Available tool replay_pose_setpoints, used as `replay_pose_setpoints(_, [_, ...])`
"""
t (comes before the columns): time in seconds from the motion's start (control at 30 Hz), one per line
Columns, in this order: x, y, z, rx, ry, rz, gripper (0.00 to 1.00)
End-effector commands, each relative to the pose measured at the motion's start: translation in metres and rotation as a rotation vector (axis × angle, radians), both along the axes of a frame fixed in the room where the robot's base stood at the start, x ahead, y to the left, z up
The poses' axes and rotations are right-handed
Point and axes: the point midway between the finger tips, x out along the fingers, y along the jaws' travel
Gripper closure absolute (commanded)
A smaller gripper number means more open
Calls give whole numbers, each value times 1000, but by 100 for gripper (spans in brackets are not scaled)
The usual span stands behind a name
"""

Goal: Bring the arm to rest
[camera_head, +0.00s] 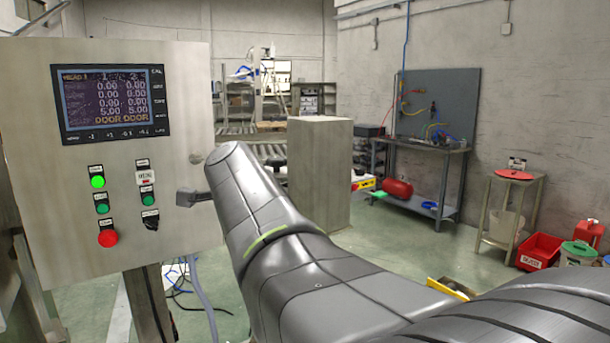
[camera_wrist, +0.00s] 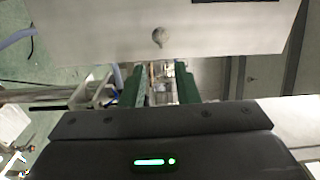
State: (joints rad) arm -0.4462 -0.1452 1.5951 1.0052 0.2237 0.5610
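My arm (camera_head: 300,262) reaches forward across the middle of the head view toward the grey control cabinet (camera_head: 185,110). The gripper is not clearly seen there; a dark block (camera_head: 193,198) at the cabinet's right edge may be a handle or part of my gripper. In the wrist view, my gripper (camera_wrist: 160,84) shows two dark green fingers standing apart, with nothing visible held between them. A pale panel with a round knob (camera_wrist: 160,37) lies beyond the fingertips. I cannot tell whether they touch it.
The cabinet has a lit screen (camera_head: 115,100), a bright green button (camera_head: 97,181) and a red button (camera_head: 107,238). A tall grey box (camera_head: 319,172) stands behind my arm. A workbench (camera_head: 437,150), small table (camera_head: 510,180) and red bin (camera_head: 539,251) are at right. Cables (camera_head: 205,300) hang below the cabinet.

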Motion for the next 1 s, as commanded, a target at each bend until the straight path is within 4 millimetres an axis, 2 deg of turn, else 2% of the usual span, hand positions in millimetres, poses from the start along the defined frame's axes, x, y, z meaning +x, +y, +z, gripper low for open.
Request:
replay_pose_setpoints(0.23, [16, 12, -1, 0, 1, 1, 72])
replay_pose_setpoints(0.8, [88, 65, 0, 0, 1, 1, 72])
replay_pose_setpoints(1.0, [105, 77, 0, -1, 1, 0, 72])
